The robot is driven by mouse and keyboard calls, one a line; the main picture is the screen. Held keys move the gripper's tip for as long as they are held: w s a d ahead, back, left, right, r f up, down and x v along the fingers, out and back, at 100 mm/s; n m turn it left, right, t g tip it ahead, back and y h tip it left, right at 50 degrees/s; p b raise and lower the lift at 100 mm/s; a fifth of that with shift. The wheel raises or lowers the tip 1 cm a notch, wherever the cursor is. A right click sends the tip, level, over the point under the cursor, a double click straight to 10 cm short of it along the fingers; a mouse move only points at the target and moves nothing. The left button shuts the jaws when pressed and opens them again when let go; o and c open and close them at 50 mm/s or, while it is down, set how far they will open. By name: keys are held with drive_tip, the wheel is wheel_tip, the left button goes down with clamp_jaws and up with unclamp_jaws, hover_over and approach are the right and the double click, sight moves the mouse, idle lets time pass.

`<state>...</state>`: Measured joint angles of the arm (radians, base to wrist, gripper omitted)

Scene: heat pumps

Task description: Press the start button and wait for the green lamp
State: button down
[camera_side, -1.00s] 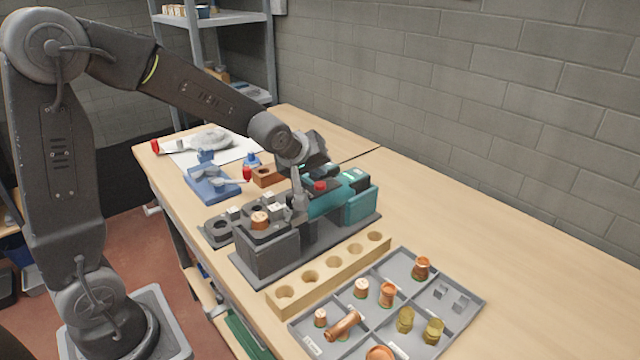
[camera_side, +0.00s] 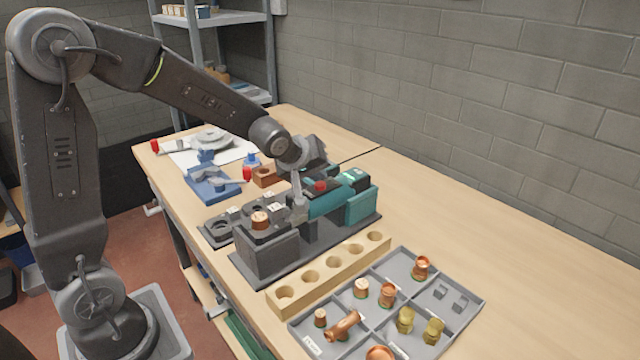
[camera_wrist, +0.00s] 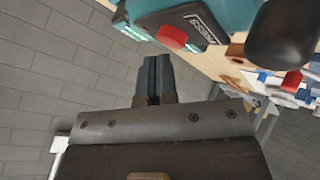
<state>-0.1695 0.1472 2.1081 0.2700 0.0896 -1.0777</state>
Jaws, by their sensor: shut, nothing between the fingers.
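The red start button (camera_side: 320,186) sits on a dark panel on the teal press tool (camera_side: 328,204). In the wrist view the red button (camera_wrist: 173,37) is just beyond and right of the fingertips, with a gap between them in the picture. My gripper (camera_wrist: 155,60) is shut and empty, its two dark fingers side by side. In the side view its fingertips are hard to make out near the press tool. A bright green lit patch (camera_side: 355,175) shows at the tool's far end; it also shows in the wrist view (camera_wrist: 136,30). I cannot tell whether the button is pressed in.
A black rounded part (camera_wrist: 284,36) is near the button in the wrist view. A wooden block with holes (camera_side: 335,270) and a grey tray (camera_side: 465,290) of copper and brass fittings are in front. A blue vise-like tool (camera_side: 210,183) lies behind. The table's right side is clear.

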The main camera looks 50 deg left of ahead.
sight(317, 184)
drive_tip(key=shift+f, duration=0.4)
idle(0.5)
drive_tip(key=shift+r, duration=0.8)
drive_tip(key=shift+r, duration=2.55)
drive_tip(key=shift+s, duration=0.1)
drive_tip(key=s+d+m+g, duration=0.1)
drive_tip(key=s+d+m, duration=0.1)
drive_tip(key=s, duration=0.6)
drive_tip(key=s+d+m+g+h, duration=0.1)
drive_tip(key=s+d+m, duration=0.2)
drive_tip(key=s+m, duration=0.2)
drive_tip(key=s+d+r+m+g+h, duration=0.1)
drive_tip(key=s+d+m, duration=0.2)
drive_tip(key=s, duration=0.9)
drive_tip(key=shift+d+m, duration=0.2)
drive_tip(key=shift+m, duration=0.5)
